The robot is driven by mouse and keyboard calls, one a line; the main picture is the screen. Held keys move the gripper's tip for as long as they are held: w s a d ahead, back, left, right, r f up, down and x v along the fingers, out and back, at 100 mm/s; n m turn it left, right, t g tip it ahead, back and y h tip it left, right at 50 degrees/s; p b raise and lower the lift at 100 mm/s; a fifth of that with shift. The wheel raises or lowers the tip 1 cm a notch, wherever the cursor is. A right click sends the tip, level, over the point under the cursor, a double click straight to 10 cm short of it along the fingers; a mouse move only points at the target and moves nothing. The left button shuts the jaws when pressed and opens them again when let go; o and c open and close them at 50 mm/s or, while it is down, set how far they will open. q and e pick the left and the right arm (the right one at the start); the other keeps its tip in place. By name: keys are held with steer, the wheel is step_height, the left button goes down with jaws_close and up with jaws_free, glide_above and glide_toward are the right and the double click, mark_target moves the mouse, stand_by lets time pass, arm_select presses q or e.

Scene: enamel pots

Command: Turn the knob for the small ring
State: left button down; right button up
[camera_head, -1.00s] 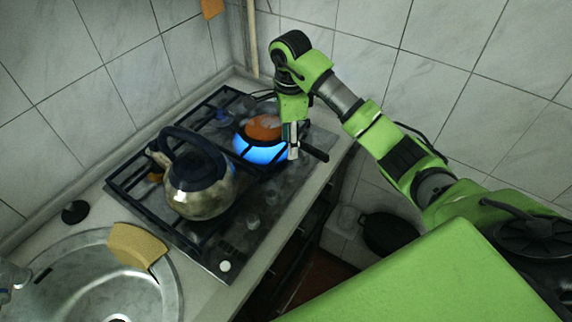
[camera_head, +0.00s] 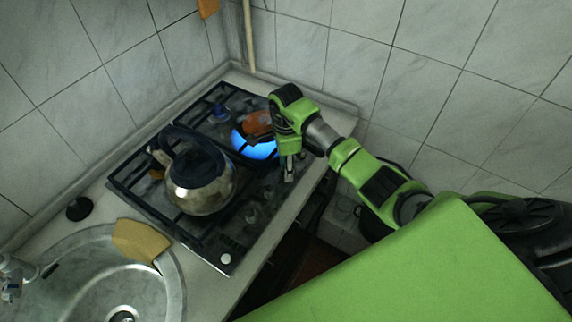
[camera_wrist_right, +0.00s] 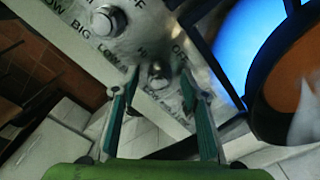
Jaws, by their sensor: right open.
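The stove's control strip carries several silver knobs. One knob (camera_wrist_right: 158,76) sits between the spread fingertips of my right gripper (camera_wrist_right: 158,88) in the right wrist view. The fingers look apart from it. Another knob (camera_wrist_right: 108,20) is to its upper left, with "BIG", "LOW" and "OFF" lettering around it. The lettering by the knob between my fingers is partly hidden, so I cannot read its ring name. In the head view my right gripper (camera_head: 288,172) points down over the strip's far right end. It is open and empty. Other knobs (camera_head: 251,215) show nearer the front.
A metal kettle (camera_head: 198,190) stands on the stove's left grate. Tiled walls close off the back.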

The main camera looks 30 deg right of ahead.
steer(key=c, duration=1.1)
